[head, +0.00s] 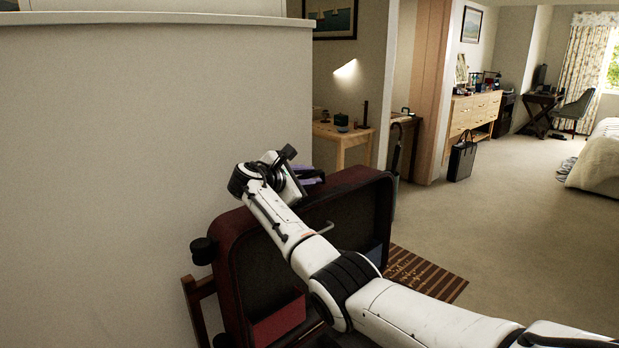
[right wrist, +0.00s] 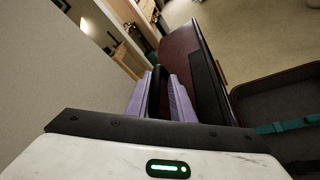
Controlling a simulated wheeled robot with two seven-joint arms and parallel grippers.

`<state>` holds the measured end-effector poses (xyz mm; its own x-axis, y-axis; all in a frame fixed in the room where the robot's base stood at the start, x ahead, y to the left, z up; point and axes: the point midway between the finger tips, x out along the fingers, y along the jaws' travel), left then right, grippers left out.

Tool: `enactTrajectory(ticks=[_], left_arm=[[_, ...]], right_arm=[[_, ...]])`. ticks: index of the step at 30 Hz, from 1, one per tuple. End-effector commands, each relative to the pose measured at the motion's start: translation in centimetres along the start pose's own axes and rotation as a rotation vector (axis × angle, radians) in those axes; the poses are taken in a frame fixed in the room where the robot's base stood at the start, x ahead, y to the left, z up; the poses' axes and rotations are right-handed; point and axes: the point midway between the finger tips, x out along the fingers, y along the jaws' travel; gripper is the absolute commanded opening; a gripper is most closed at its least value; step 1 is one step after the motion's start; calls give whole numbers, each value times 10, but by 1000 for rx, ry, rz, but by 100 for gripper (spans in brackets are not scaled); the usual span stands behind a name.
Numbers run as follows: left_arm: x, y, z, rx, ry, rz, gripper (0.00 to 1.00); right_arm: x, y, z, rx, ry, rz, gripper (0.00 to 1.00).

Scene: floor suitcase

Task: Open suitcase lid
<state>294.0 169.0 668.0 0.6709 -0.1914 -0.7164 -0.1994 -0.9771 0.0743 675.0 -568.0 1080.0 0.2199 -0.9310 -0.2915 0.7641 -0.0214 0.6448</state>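The dark red suitcase shows its lid (head: 345,212) raised steeply beside the wall, with its dark inside facing me. In the right wrist view the lid (right wrist: 187,48) stands up beside the open suitcase base (right wrist: 265,98), which has a teal strap (right wrist: 285,127) in it. My right gripper (head: 312,174) is at the lid's upper edge, at its left part. In the right wrist view its purple fingers (right wrist: 160,92) are apart with a dark strip between them; I cannot tell whether they clamp it. My left gripper is not in view.
A plain wall (head: 130,160) stands close on the left. A wooden rack leg (head: 197,308) shows below the suitcase. A striped rug (head: 425,275) lies to its right. A wooden table (head: 345,140) stands behind, and open carpet (head: 510,235) lies to the right.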

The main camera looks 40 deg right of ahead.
Motion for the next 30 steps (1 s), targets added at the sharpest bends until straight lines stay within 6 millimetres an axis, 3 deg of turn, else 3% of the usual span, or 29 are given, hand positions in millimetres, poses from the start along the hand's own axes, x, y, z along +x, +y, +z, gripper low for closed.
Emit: enactTrajectory(ticks=[5, 12, 18, 30], left_arm=[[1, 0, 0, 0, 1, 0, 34], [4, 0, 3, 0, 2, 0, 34], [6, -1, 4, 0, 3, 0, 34], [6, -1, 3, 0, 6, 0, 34]], right_arm=[[-20, -1, -2, 0, 3, 2, 20], [-68, -1, -3, -1, 4, 3, 20], [-95, -1, -2, -3, 2, 0, 20], [-102, -1, 0, -2, 0, 0, 20]])
